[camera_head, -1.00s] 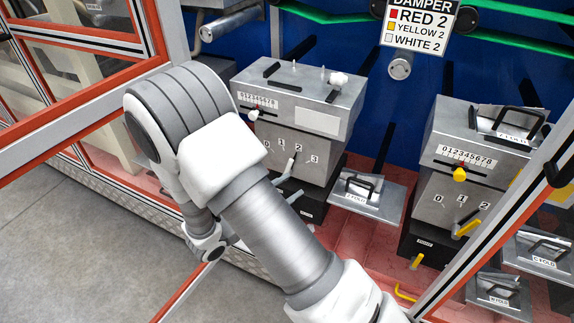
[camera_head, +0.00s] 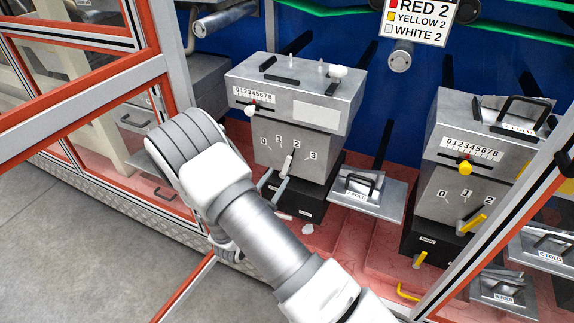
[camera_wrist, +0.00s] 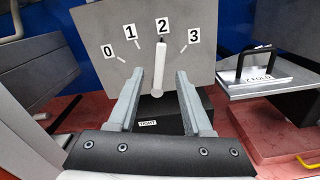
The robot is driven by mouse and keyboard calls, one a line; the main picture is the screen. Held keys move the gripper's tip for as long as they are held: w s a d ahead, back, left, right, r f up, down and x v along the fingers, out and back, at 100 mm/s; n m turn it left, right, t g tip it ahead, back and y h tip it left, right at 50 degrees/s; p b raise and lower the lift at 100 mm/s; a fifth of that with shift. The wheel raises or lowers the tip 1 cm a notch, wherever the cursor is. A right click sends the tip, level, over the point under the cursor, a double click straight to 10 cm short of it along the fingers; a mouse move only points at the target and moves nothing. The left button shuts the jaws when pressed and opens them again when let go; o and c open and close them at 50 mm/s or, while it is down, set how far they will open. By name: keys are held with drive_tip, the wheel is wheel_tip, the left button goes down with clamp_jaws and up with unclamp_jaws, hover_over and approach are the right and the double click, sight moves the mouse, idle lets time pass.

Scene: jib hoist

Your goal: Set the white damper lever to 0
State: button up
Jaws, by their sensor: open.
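The white damper lever (camera_head: 287,166) is on the front of the grey box with the 0 to 3 scale. It points at the 2 in both views; in the wrist view the lever (camera_wrist: 160,68) stands nearly upright, its lower end at a pivot below. My gripper (camera_wrist: 160,76) is open, one grey finger on each side of the lever, with gaps visible on both sides. In the head view the fingers (camera_head: 274,185) show at the lower front of the box, while my arm hides the rest of the gripper.
A folding-tray plate (camera_head: 368,195) juts out right of the box, and a second box with a yellow lever (camera_head: 470,222) stands farther right. The sign (camera_head: 418,18) reads RED 2, YELLOW 2, WHITE 2. Orange-edged frame bars (camera_head: 155,70) stand left.

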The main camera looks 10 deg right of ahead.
sight(287, 163)
drive_tip(key=b+x, duration=0.1)
drive_tip(key=x, duration=0.6)
drive_tip(key=shift+w+d, duration=0.25)
drive_tip(key=shift+w, duration=0.05)
clamp_jaws()
idle(1.0)
